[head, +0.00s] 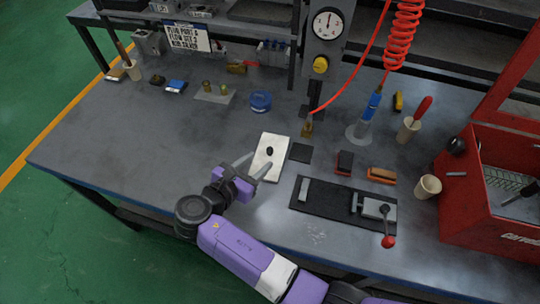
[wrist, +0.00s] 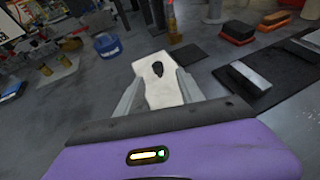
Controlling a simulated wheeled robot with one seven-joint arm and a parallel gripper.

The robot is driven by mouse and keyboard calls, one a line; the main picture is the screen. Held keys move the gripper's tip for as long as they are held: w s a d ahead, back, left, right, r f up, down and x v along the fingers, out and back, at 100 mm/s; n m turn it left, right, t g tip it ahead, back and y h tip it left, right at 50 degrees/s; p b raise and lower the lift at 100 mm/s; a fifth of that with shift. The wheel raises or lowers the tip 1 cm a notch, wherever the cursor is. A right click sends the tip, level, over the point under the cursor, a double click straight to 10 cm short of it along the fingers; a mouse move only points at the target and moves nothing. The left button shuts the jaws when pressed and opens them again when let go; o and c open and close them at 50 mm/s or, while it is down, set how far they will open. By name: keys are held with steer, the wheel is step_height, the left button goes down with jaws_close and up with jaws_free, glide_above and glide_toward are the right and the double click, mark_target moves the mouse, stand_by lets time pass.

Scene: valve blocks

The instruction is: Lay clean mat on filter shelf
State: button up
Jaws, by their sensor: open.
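A flat white rectangular piece (head: 264,170) with a dark oval blob on it lies on the grey workbench, near the middle. I cannot tell whether it is the clean mat. My gripper (head: 255,166) is open, with its fingers reaching toward the near end of the white piece. In the wrist view, the white piece (wrist: 155,68) shows between and beyond the open fingers (wrist: 160,84); I cannot tell whether they touch it. A small dark square (head: 300,153) lies flat just right of the white piece. I cannot make out which thing is the filter shelf.
A black plate with a clamp (head: 335,207), a dark block (head: 345,163) and an orange-brown block (head: 381,175) lie to the right. A red toolbox (head: 480,215) stands at the far right. A blue roll (head: 260,101) and a gauge post (head: 322,60) stand behind. The bench's left side has free room.

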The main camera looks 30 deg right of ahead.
mark_target(268, 152)
steer(key=shift+p+x, duration=0.3)
steer(key=shift+x, duration=3.55)
steer(key=shift+w+r, duration=0.15)
jaws_close()
